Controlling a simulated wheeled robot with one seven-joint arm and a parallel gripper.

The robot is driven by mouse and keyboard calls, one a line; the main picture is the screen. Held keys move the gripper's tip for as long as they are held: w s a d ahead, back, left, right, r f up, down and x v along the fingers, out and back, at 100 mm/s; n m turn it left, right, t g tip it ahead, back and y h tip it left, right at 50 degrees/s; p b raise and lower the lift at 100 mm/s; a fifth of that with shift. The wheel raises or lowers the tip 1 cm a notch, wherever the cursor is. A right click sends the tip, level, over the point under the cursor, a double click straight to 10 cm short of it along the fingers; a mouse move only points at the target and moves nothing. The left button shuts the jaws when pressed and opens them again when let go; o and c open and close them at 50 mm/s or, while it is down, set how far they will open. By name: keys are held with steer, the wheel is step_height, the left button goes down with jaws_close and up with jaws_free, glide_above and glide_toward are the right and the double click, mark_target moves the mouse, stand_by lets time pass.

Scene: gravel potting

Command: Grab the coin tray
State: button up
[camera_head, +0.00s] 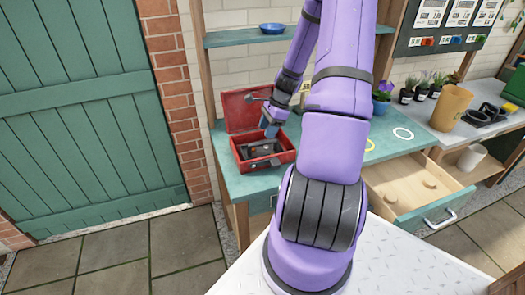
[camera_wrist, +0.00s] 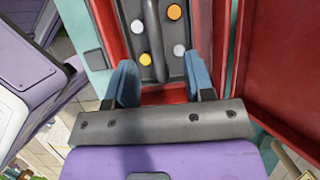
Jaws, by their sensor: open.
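The coin tray (camera_wrist: 153,40) is a dark grey insert with a raised bar along its middle and several yellow and silver round pieces. In the head view the tray (camera_head: 262,149) lies inside the open red box (camera_head: 245,165) on the teal bench. My gripper (camera_wrist: 165,80) is open, with its two blue fingertips over the near end of the tray, one to each side. In the head view my gripper (camera_head: 270,122) is above the box. I cannot tell whether the fingers touch the tray.
The red lid (camera_wrist: 280,60) stands open beside my gripper. A wooden drawer (camera_head: 400,190) is pulled out at the right of the bench (camera_head: 235,187). A blue bowl (camera_head: 272,28) sits on the shelf above. A tan pot (camera_head: 451,107) and small plants stand farther right.

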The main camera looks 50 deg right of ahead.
mark_target(263, 148)
steer(key=x, duration=0.2)
steer(key=shift+a+f, duration=0.1)
steer(key=shift+f, duration=0.25)
steer(key=shift+s+x, duration=0.15)
steer(key=shift+x, duration=1.2)
steer(key=shift+s+x, duration=0.1)
steer(key=shift+x, duration=1.25)
jaws_close()
